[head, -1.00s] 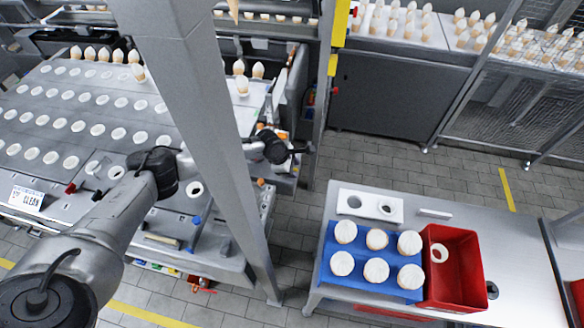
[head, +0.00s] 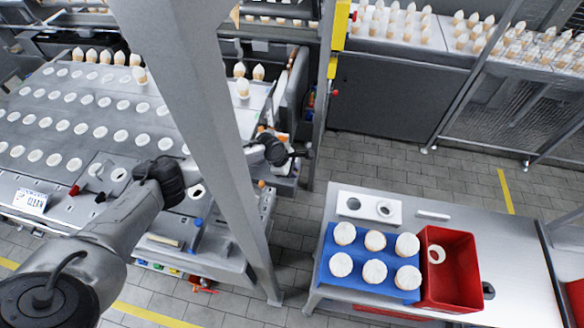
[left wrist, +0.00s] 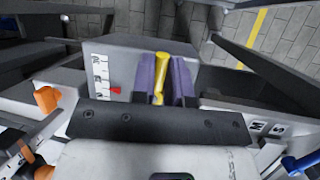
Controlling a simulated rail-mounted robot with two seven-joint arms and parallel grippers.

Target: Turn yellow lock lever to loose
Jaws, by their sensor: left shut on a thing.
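The yellow lock lever (left wrist: 160,78) stands between the two purple finger pads of my left gripper (left wrist: 164,66) in the left wrist view. The gripper is shut on it, with a pad on each side. A white scale with black letters and a red mark (left wrist: 115,90) is on the grey housing left of the lever; I cannot read the letters surely. In the head view my left gripper (head: 300,153) is at the right end of the machine, past the grey post. The lever cannot be made out there. My right gripper is not in view.
The grey upright post (head: 200,120) crosses in front of my left arm. An orange knob (left wrist: 47,99) and a blue handle (left wrist: 300,164) sit beside the gripper. A table with a blue tray (head: 330,262) and red bin (head: 462,290) stands at right; tiled floor lies between.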

